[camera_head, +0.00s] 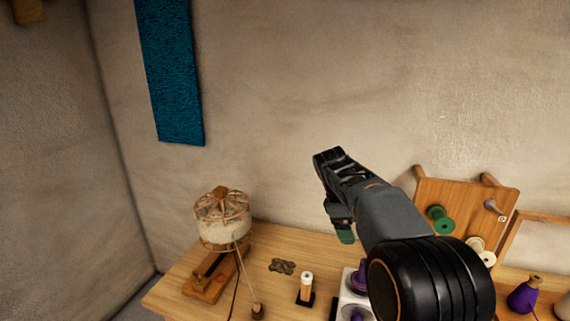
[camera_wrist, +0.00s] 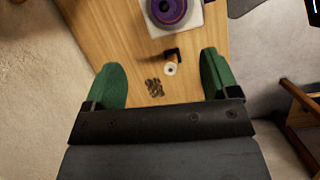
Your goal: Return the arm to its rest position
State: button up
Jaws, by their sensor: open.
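My gripper (camera_head: 345,232) is raised over the wooden table (camera_head: 160,296), at the right of centre in the head view. In the wrist view, its two green fingers (camera_wrist: 163,80) stand wide apart with nothing between them. The gripper is open and empty. Most of its fingers are hidden in the head view by my own arm. Below it on the table are a small white-topped spool (camera_head: 307,284) on a black stand and a dark flat patterned piece (camera_head: 282,266). Both also show between the fingers in the wrist view, well below them.
A wooden winder (camera_head: 222,220) with pale yarn stands at the table's left. A wooden rack (camera_head: 455,205) with green and white spools is behind my arm. Purple cones (camera_head: 523,296) stand at the right. A blue woven strip (camera_head: 170,75) hangs on the wall. The air above the table's left is free.

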jog(key=s+a+f+m+t+y, duration=0.2)
jog(key=s+m, duration=0.4)
jog(key=s, duration=0.4)
jog(key=s+a+f+m+t+y, duration=0.2)
jog(key=s+m, duration=0.4)
jog(key=s, duration=0.4)
jog(key=shift+s+f+t, duration=0.25)
jog(key=shift+f+t, duration=0.65)
jog(key=shift+f, duration=0.2)
jog(key=shift+a, duration=0.1)
